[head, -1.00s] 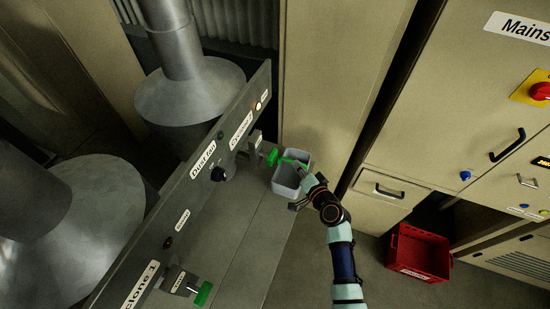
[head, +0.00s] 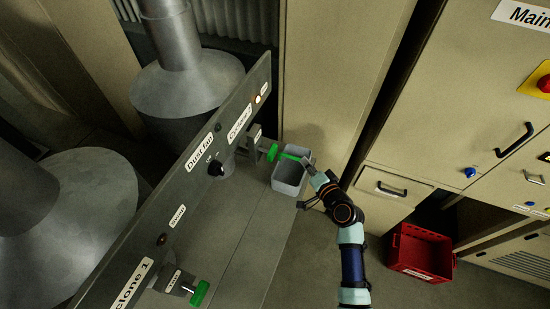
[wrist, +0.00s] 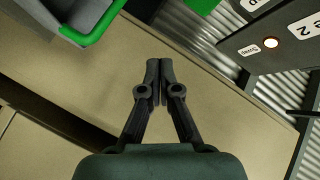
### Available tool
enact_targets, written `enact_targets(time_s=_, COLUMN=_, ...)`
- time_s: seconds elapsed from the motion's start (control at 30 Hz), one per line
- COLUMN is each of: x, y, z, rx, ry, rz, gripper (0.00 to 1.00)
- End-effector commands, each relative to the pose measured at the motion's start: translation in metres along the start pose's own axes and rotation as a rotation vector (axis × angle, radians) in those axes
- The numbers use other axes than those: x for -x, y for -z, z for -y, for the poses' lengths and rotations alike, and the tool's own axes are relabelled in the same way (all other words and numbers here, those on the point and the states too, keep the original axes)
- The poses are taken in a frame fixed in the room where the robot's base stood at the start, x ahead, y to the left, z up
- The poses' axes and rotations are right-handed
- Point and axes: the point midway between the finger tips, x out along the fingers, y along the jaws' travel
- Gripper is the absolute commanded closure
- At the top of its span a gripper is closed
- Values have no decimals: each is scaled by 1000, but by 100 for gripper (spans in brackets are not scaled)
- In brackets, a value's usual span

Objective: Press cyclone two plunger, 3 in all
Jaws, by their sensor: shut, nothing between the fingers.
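The cyclone two plunger has a green handle (head: 272,153) on the grey panel's front side, beside the far end of the grey bin. A piece of the same green shows at the top edge of the wrist view (wrist: 203,5). My gripper (head: 305,161) is at the bin's right rim, to the right of the plunger and apart from it. In the wrist view my gripper (wrist: 160,65) has its two fingers together and empty. The cyclone 2 label (head: 239,124) and a lit lamp (head: 257,99) are on the panel above the plunger.
The grey bin (head: 289,178) with a green rim stands just below the plunger. A second green plunger (head: 199,294) is at the cyclone 1 end. A black knob (head: 216,168) sits between them. A tan cabinet wall (head: 335,80) rises behind. A red crate (head: 420,252) is on the floor.

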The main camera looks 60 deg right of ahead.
Motion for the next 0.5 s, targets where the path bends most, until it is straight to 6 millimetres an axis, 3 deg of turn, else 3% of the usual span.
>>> enact_targets(time_s=0.07, x=6, y=0, z=-12, rx=1, ry=-3, rz=-3, gripper=100)
enact_targets(time_s=0.5, x=7, y=4, z=-5, rx=0, ry=-5, rz=1, gripper=100)
